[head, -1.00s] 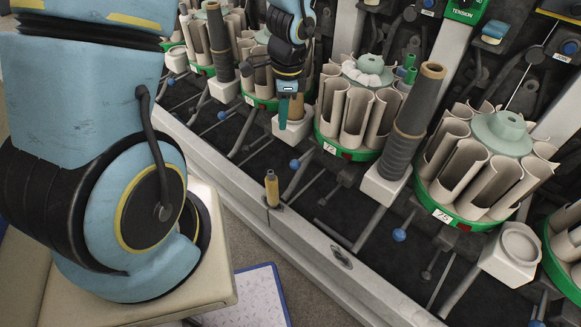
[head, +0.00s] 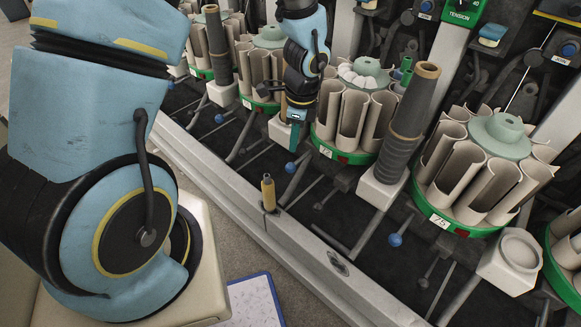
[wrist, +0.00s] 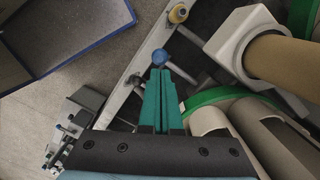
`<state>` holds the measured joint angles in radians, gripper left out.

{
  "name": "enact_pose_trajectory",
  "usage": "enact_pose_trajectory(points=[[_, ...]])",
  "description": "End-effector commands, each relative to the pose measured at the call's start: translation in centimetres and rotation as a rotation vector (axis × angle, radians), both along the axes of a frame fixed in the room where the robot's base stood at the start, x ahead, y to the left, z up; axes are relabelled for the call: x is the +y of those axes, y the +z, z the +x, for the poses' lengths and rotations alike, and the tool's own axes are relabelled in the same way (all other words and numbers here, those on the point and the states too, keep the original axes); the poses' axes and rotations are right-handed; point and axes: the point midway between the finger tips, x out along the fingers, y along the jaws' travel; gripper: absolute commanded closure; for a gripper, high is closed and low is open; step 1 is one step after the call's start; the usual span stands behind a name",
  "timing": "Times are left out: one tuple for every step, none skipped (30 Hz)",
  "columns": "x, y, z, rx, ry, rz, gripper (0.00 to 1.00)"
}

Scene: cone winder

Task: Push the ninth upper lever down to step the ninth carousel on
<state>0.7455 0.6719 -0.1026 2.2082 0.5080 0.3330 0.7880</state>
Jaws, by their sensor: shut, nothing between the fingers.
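My gripper (head: 294,139) hangs over the machine's front, teal fingers shut and pointing down, with nothing held. A lever's blue ball knob (head: 291,168) is just below the fingertips in the head view. In the wrist view the closed fingers (wrist: 161,75) end right at this blue knob (wrist: 162,57); I cannot tell whether they touch it. The nearest carousel, with a green rim (head: 340,153) and beige pots, stands right of my gripper; its number label is partly unreadable. Other blue knobs show to the left (head: 219,118) and right (head: 395,240).
A yellow-capped post (head: 268,191) stands on the pale front rail (head: 310,250) near the knob. A white holder with a tall grey cone (head: 405,130) stands to the right, beside the carousel labelled 75 (head: 440,221).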

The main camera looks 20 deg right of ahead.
Motion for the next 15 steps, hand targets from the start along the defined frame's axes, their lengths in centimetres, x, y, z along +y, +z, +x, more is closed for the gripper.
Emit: enact_pose_trajectory(points=[[0.1,-1.1,0.0,0.001,0.000,0.001,1.00],[0.1,-1.5,0.0,0.001,0.000,0.001,1.00],[0.2,-2.0,0.1,0.000,0.000,0.001,1.00],[0.2,-2.4,0.1,0.000,0.000,0.001,1.00],[0.2,-2.8,0.1,0.000,0.000,0.001,1.00],[0.3,-3.4,0.1,0.000,0.000,0.001,1.00],[0.3,-3.8,0.1,0.000,0.000,0.001,1.00],[0.3,-4.1,0.2,0.000,0.000,0.001,1.00],[0.4,-4.5,0.2,0.000,0.000,0.001,1.00],[0.4,-4.8,0.2,0.000,0.000,0.000,1.00],[0.4,-5.0,0.2,0.000,0.000,0.000,1.00],[0.4,-5.3,0.2,0.000,0.000,0.000,1.00],[0.5,-5.4,0.2,0.000,0.000,0.000,1.00],[0.5,-5.5,0.3,0.000,0.001,0.000,1.00],[0.5,-5.5,0.3,0.000,0.001,0.000,1.00]])
